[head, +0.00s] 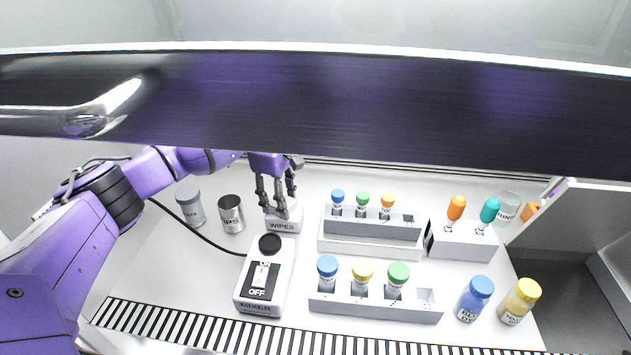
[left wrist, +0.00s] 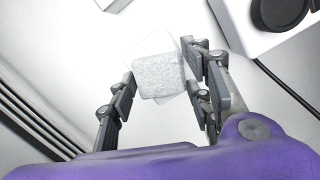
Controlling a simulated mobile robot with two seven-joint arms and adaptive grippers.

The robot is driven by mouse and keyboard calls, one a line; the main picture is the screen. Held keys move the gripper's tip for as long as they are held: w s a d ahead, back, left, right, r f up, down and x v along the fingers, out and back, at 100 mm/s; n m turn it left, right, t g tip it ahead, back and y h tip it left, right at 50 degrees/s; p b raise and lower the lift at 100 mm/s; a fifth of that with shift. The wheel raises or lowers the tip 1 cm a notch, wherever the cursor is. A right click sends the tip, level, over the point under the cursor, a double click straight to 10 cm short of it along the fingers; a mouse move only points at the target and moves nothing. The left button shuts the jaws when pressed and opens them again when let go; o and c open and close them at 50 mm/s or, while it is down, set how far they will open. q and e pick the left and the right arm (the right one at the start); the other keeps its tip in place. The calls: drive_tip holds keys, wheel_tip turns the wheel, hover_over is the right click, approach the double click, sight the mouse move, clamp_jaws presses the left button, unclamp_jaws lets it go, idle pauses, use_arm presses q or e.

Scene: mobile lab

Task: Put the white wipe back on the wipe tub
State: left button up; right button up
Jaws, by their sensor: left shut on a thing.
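The wipe tub (head: 283,226) is a white box marked WIPES, at the back of the bench behind the mixer. My left gripper (head: 278,208) points down right over it. In the left wrist view the left gripper (left wrist: 165,100) has its fingers on either side of the white wipe (left wrist: 158,76), a speckled square, and is shut on it. A paler flat square edge, probably the tub's top, shows just behind the wipe. I cannot tell whether the wipe touches the tub. In the head view the wipe is hidden by the fingers. My right gripper is not in view.
The mixer (head: 264,276), marked OFF, stands just in front of the tub with a black cable running left. A metal cup (head: 231,214) and a grey-lidded jar (head: 190,205) are to the left. A vial rack (head: 372,229) is close on the right. A dark bar crosses above.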

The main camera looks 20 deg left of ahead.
use_arm(q)
drive_tip(key=shift+s+f, duration=0.1)
drive_tip(key=shift+f, duration=0.15)
drive_tip(key=o, duration=1)
drive_tip(key=shift+o, duration=0.2)
wheel_tip(320, 180, up, 12)
drive_tip(key=a, duration=0.1)
drive_tip(key=shift+a+r+b, duration=0.2)
drive_tip(key=shift+r+b, duration=0.05)
drive_tip(key=shift+b, duration=0.15)
